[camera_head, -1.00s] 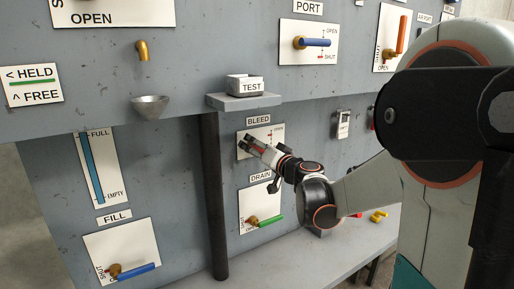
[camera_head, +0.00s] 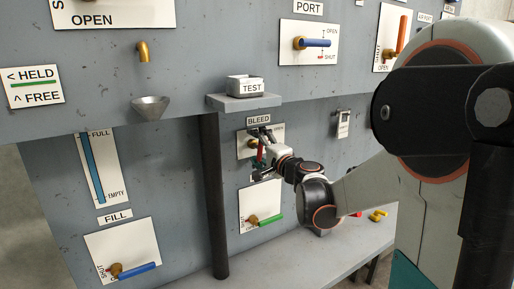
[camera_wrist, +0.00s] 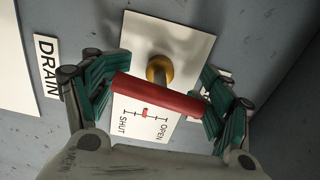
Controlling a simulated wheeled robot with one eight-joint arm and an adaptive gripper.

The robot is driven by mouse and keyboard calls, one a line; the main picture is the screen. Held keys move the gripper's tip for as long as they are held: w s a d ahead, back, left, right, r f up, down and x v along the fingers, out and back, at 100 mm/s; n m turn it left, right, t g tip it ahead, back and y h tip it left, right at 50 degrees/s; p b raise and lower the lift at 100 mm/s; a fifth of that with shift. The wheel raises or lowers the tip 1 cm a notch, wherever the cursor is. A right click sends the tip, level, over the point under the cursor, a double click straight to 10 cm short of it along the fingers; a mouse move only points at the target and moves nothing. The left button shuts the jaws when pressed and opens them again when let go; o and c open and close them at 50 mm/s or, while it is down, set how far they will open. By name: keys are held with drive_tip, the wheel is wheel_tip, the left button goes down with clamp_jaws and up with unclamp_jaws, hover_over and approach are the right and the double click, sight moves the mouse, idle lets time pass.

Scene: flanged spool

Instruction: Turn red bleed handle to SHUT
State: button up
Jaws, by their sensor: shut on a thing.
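The red bleed handle (camera_head: 260,152) is on the white plate under the BLEED label (camera_head: 258,120), and points steeply downward in the head view. In the wrist view the red handle (camera_wrist: 160,97) spans between the two green-padded fingers, with its brass hub (camera_wrist: 159,70) behind it. In the wrist view the plate reads SHUT (camera_wrist: 122,125) at lower left and OPEN (camera_wrist: 162,129) at lower right. In the head view my gripper covers much of the plate.
The green drain handle (camera_head: 270,220) is just below my gripper. A dark vertical pipe (camera_head: 213,195) stands to the left. The TEST shelf (camera_head: 244,102) juts out above. A grey bench (camera_head: 270,262) with small yellow parts (camera_head: 378,215) is below.

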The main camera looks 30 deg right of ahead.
drive_tip(key=m, duration=0.4)
drive_tip(key=shift+m, duration=0.4)
drive_tip(key=m, duration=0.3)
drive_tip(key=shift+m, duration=0.3)
drive_tip(key=m, duration=0.4)
drive_tip(key=shift+m, duration=2.1)
drive_tip(key=o, duration=1.1)
